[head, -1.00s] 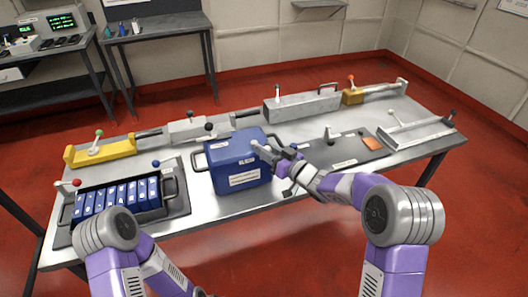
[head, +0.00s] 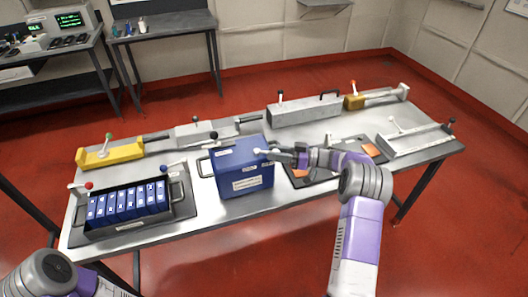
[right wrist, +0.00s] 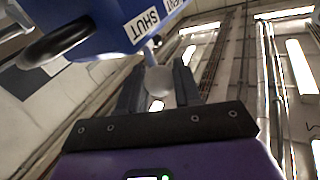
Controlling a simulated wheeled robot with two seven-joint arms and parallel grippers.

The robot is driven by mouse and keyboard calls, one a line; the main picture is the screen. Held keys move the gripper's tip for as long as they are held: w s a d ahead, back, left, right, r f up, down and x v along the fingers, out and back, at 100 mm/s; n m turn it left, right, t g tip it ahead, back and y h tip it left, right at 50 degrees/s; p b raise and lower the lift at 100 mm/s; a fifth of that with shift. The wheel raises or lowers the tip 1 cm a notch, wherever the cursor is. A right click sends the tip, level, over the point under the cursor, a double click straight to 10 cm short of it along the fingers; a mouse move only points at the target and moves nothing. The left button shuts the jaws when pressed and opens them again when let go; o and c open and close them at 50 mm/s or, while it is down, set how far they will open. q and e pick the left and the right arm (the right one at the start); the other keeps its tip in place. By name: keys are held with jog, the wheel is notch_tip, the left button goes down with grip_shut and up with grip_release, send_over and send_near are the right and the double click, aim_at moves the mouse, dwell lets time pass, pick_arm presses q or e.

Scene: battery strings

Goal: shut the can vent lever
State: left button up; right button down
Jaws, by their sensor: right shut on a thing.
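The blue can (head: 240,172) stands on the steel table with white labels on its front. My right gripper (head: 268,154) is at the can's upper right edge. In the right wrist view, its two fingers (right wrist: 160,88) are shut on the pale ball knob (right wrist: 159,80) of the vent lever. The can's blue side (right wrist: 100,30) is close above, with a SHUT label (right wrist: 142,25) near the lever and another label partly cut off. In the head view the lever is mostly hidden by the gripper. My left gripper is out of view.
A black tray (head: 186,212) of blue cells stands left of the can on the table (head: 250,207). Yellow and grey lever fixtures (head: 112,156) line the back. A dark mat with orange pieces (head: 300,172) lies to the right, under my arm.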

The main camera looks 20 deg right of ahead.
jog(key=shift+w+r, duration=0.1)
jog(key=shift+r, duration=0.05)
jog(key=c, duration=0.8)
grip_release()
jog(key=shift+d, duration=0.1)
jog(key=v, duration=0.7)
jog(key=shift+d+p, duration=0.2)
jog(key=shift+p, duration=0.15)
